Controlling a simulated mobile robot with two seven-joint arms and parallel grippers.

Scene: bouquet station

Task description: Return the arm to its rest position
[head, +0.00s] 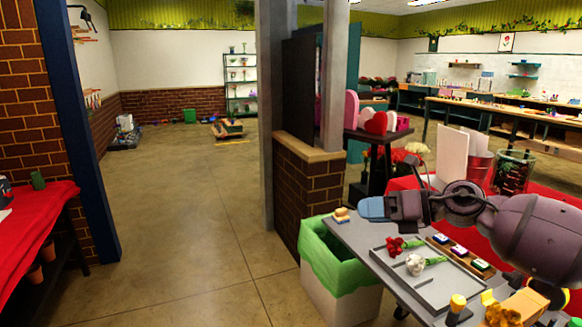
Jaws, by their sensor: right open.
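My right arm comes in from the right, above the grey work table (352,232). Its gripper (366,208), with blue fingertips, points left near the table's far left corner. It is open, and I see nothing held in it. A grey tray (436,297) on the table holds a red flower (394,246) and a white flower (416,264), both lying down with green stems. My left gripper is not in view.
A bin with a green liner (335,262) stands left of the table. A brick half-wall with a post (308,195) is behind it. Small boxes (459,250) line the tray's far side. A red-covered table (35,240) is at far left. The floor between is clear.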

